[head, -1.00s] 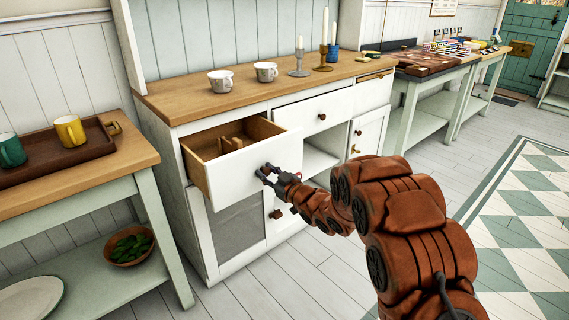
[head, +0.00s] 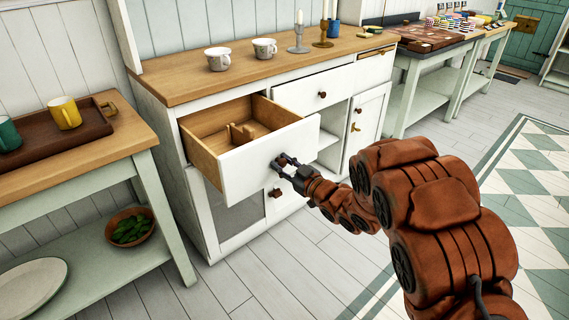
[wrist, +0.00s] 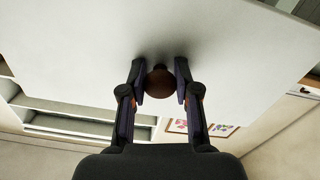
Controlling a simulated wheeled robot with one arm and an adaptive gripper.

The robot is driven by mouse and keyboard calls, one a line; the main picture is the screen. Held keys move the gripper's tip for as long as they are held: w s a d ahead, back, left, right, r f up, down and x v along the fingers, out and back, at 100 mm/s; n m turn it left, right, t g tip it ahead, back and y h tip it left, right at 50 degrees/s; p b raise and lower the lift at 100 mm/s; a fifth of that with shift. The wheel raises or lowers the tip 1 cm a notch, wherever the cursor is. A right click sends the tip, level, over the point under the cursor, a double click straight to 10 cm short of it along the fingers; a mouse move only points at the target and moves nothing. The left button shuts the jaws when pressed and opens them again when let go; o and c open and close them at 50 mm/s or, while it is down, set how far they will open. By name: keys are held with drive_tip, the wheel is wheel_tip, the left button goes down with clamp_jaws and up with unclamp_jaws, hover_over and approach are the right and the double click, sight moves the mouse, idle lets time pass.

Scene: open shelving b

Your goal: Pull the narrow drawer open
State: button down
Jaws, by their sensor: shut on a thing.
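The white-fronted drawer (head: 250,165) at the left of the white cabinet stands well out, showing its wooden inside and a small wooden piece (head: 240,132) in it. In the wrist view my gripper (wrist: 159,72) is shut on a dark brown round knob (wrist: 160,84), one finger on each side. The drawer front (wrist: 100,45) fills the upper part of that view.
The cabinet top (head: 190,82) holds two cups and candlesticks. Another drawer (head: 305,88) beside the open one is shut. A side table (head: 80,165) with a tray and mugs stands close at left. The floor (head: 255,275) before the cabinet is clear.

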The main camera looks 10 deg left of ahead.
drive_tip(key=shift+r, duration=0.1)
drive_tip(key=c, duration=0.8)
unclamp_jaws()
drive_tip(key=shift+s+d, duration=0.45)
drive_tip(key=shift+d, duration=0.05)
drive_tip(key=v, duration=1)
drive_tip(key=shift+s+d, duration=0.25)
